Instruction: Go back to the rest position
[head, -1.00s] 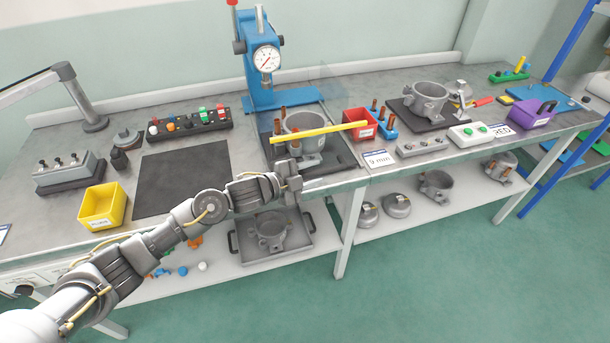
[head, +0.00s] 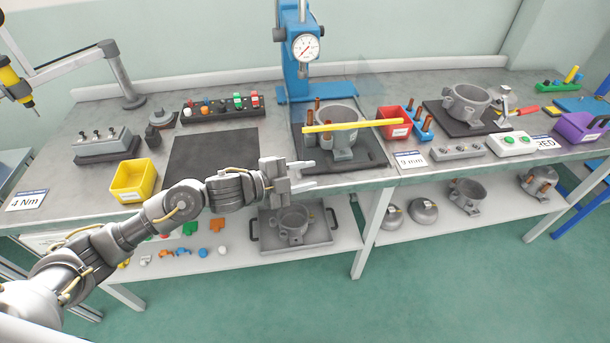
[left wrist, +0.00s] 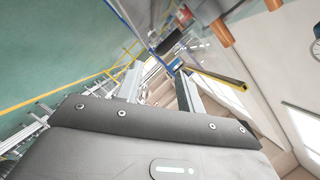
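My left gripper (head: 304,175) is in front of the bench's front edge, below the blue press, in the head view. Its two fingers point right and stand apart with nothing between them. In the left wrist view the two fingers (left wrist: 160,88) are also apart and empty. My left arm reaches in from the lower left. My right gripper is not in view.
The bench (head: 225,185) runs along the wall. A blue press (head: 297,60) stands over a grey compressor housing (head: 345,143), with a yellow bar (head: 352,125) in front. A yellow bin (head: 133,178) sits left, a red bin (head: 394,123) right. The floor in front is clear.

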